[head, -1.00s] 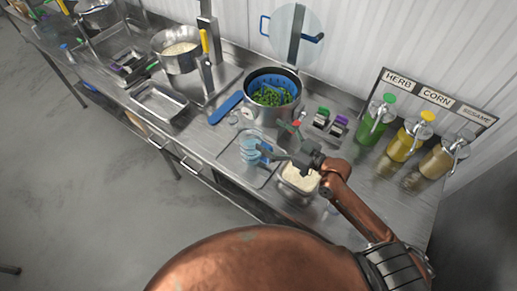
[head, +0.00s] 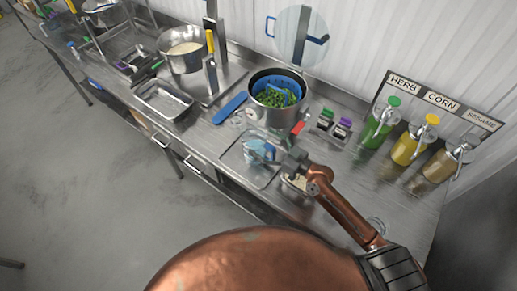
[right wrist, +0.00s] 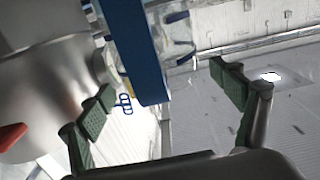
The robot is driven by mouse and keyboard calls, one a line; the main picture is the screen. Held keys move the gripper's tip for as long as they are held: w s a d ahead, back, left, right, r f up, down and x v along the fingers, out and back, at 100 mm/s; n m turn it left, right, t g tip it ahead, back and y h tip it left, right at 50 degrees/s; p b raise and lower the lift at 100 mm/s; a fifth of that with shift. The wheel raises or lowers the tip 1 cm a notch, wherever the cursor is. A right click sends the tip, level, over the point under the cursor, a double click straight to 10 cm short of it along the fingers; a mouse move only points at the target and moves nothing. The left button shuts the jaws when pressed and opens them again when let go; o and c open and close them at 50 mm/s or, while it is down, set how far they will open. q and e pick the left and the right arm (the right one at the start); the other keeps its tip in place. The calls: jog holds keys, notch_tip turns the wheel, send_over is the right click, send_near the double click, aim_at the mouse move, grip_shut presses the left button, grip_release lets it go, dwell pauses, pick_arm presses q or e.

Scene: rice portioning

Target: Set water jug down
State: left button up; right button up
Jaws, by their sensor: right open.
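The clear water jug (head: 256,149) with bluish contents stands on a tray (head: 233,155) on the steel counter, in front of the big pot. My right gripper (head: 277,158) is just right of the jug in the head view and covers part of it. In the right wrist view its padded fingers are spread apart (right wrist: 165,98). A blue handle (right wrist: 140,50) and part of the clear jug (right wrist: 172,28) show beyond and between the fingers. My left gripper is out of view.
A pot (head: 271,114) with a blue strainer of greens stands behind the jug. A rice container (head: 295,182) is partly hidden under my right arm. Bottles (head: 409,146) stand at the right, small shakers (head: 334,126) nearer. An empty steel pan (head: 163,102) lies left.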

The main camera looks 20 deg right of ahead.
jog(key=shift+x, duration=1.15)
jog(key=shift+c, duration=0.5)
jog(key=c, duration=2)
jog(key=shift+r, duration=0.1)
jog(key=shift+c, duration=0.4)
